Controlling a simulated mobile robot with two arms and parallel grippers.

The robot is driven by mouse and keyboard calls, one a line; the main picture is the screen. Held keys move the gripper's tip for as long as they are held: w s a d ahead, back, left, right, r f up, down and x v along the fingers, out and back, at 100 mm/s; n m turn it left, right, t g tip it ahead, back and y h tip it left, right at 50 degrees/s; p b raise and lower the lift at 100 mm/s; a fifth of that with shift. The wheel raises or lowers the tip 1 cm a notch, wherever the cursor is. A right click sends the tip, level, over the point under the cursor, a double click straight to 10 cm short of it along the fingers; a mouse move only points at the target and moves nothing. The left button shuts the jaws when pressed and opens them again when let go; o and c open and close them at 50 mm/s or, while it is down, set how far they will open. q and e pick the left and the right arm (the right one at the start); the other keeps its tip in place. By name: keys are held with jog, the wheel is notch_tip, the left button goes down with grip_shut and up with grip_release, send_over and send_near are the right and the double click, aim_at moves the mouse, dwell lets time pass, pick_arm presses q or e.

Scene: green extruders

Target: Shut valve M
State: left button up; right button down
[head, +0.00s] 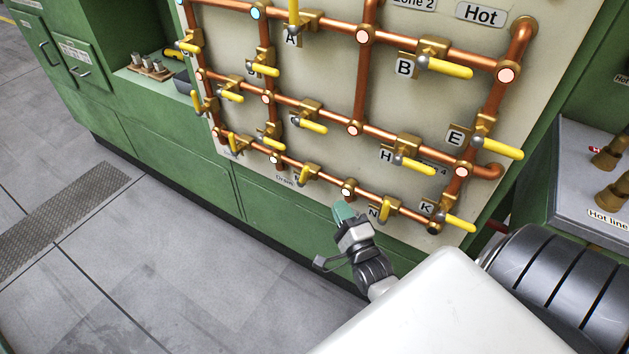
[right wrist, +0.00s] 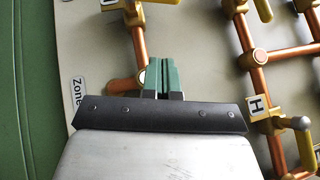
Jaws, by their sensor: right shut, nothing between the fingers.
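Valve M seems to be the brass valve with a short yellow handle (head: 304,176) on the lowest copper pipe, left of the N valve. Its letter plate is too small to read surely. The handle points down, across the pipe. My right gripper (head: 344,211) is in front of the panel's lower edge, right of that valve and left of the N valve's yellow handle (head: 385,209). Its green fingers are together and empty; they also show in the right wrist view (right wrist: 161,74). They hide part of the panel behind them. My left gripper is out of view.
Copper pipes and several other yellow-handled valves cover the panel (head: 330,80), including B (head: 445,67), H (head: 413,162), E (head: 495,147) and K (head: 457,221). A green cabinet (head: 180,150) stands left. A grey ledge (head: 585,185) with brass fittings is right. The floor (head: 130,270) is clear.

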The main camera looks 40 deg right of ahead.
aim_at(307, 174)
jog(key=w+a+r+p, duration=0.1)
jog(key=w+r, duration=0.1)
jog(key=w, duration=0.7)
jog(key=shift+r, duration=0.15)
jog(key=r+n+g+p, duration=0.1)
jog(key=p, duration=0.2)
jog(key=w+n+g+p, duration=0.1)
jog(key=p, duration=0.3)
jog(key=shift+w+a+r+g+y, duration=0.25)
jog(key=shift+a+r+g+y, duration=0.15)
jog(key=shift+f, duration=0.1)
